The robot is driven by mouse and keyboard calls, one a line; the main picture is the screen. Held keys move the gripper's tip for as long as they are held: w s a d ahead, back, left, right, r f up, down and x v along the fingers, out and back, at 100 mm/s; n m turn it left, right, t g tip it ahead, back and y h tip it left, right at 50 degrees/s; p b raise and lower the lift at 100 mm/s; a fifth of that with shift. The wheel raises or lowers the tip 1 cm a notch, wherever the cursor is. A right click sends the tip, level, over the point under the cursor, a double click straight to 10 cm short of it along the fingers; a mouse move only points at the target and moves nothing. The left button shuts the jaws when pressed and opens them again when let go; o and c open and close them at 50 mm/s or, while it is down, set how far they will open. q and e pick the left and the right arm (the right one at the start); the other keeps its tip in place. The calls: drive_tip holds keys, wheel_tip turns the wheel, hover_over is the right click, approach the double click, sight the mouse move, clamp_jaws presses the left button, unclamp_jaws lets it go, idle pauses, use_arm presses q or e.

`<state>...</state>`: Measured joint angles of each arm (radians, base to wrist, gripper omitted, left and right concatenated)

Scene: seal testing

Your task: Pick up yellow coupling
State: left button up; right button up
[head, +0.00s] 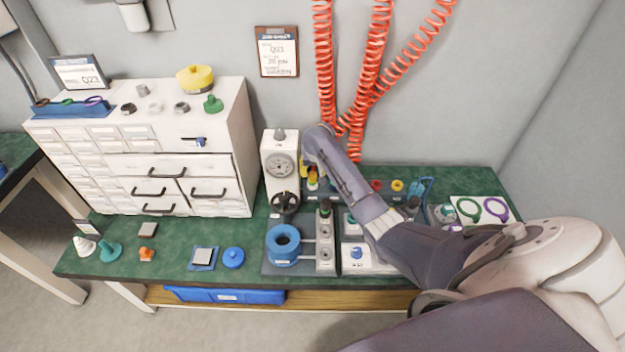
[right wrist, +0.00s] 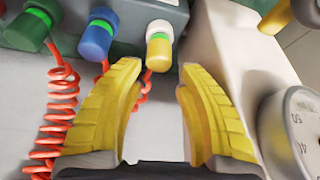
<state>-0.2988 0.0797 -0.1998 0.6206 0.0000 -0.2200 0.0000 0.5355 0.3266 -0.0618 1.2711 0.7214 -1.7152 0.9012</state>
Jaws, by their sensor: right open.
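The yellow coupling (right wrist: 159,50) has a green ring and a white collar, and a red coiled hose runs from it. It is on a grey block in the right wrist view. My right gripper (right wrist: 160,75) is open, with its two yellow fingers apart. The coupling shows in the gap between the fingertips, nearer the top of the picture, and nothing is held. In the head view my right arm reaches to the wall side of the bench, by the gauge, and hides most of this spot. My left gripper is in neither view.
A blue coupling (right wrist: 98,38) and a green coupling (right wrist: 28,30) sit beside the yellow one. A white gauge stand (head: 280,160) is close to the gripper. Red coiled hoses (head: 373,60) hang on the wall. A white drawer cabinet (head: 225,170) stands left on the green bench.

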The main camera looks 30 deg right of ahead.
sight(313, 174)
drive_tip(key=shift+x, duration=2.65)
drive_tip(key=shift+d, duration=0.1)
clamp_jaws()
